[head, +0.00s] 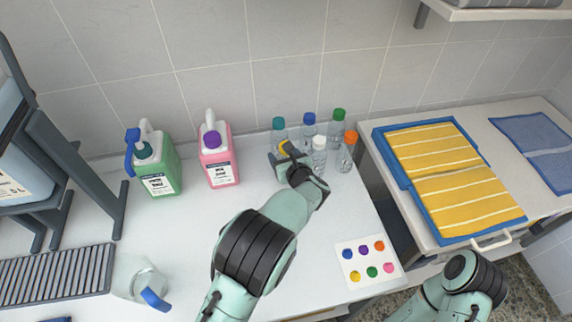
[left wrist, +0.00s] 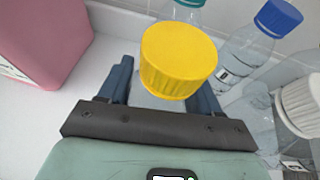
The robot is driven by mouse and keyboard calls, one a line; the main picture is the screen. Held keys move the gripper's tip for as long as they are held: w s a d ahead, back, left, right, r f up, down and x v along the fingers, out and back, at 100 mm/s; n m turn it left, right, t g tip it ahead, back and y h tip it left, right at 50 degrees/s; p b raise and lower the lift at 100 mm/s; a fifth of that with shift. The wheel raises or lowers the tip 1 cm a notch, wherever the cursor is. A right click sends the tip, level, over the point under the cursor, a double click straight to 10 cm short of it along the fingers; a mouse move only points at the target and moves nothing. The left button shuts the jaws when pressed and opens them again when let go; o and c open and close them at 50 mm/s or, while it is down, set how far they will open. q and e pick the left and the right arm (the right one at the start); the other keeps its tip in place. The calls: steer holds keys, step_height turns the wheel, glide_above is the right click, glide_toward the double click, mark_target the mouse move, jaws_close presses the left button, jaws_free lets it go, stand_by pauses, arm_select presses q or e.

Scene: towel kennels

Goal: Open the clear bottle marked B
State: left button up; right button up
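Several clear bottles with coloured caps stand at the back right of the white counter. They include a yellow-capped bottle (head: 285,147), a teal-capped bottle (head: 279,134), a blue-capped bottle (head: 308,130), a green-capped bottle (head: 337,127), a white-capped bottle (head: 319,153) and an orange-capped bottle (head: 346,155). No letter B is readable. My left gripper (left wrist: 160,88) is at the yellow-capped bottle, its fingers apart on either side below the cap (left wrist: 178,60); contact is not clear. The cap sits on top, and much of that bottle is hidden. My right gripper is out of view.
A pink jug (head: 217,160) and a green jug (head: 157,170) stand left of the bottles. A card with coloured dots (head: 366,262) lies at the front right. A blue tray (head: 399,191) with yellow towels is on the right. The counter's middle is clear around my left arm.

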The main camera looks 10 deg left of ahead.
arm_select(q)
steer(key=shift+r, duration=0.1)
step_height(320, 180, up, 20)
steer(key=p, duration=0.2)
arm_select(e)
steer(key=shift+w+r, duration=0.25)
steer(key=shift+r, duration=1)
arm_select(q)
steer(key=o, duration=0.4)
steer(key=c, duration=0.9)
steer(key=shift+o, duration=0.2)
steer(key=s+a+f+m+t+h+p, duration=0.1)
steer(key=s+a+f+m+h+p, duration=0.2)
steer(key=s+a+f+p, duration=0.2)
steer(key=s+a+f, duration=0.1)
steer(key=s+f, duration=0.2)
steer(key=f, duration=0.2)
steer(key=shift+s+f+t, duration=0.15)
steer(key=shift+f+t, duration=0.15)
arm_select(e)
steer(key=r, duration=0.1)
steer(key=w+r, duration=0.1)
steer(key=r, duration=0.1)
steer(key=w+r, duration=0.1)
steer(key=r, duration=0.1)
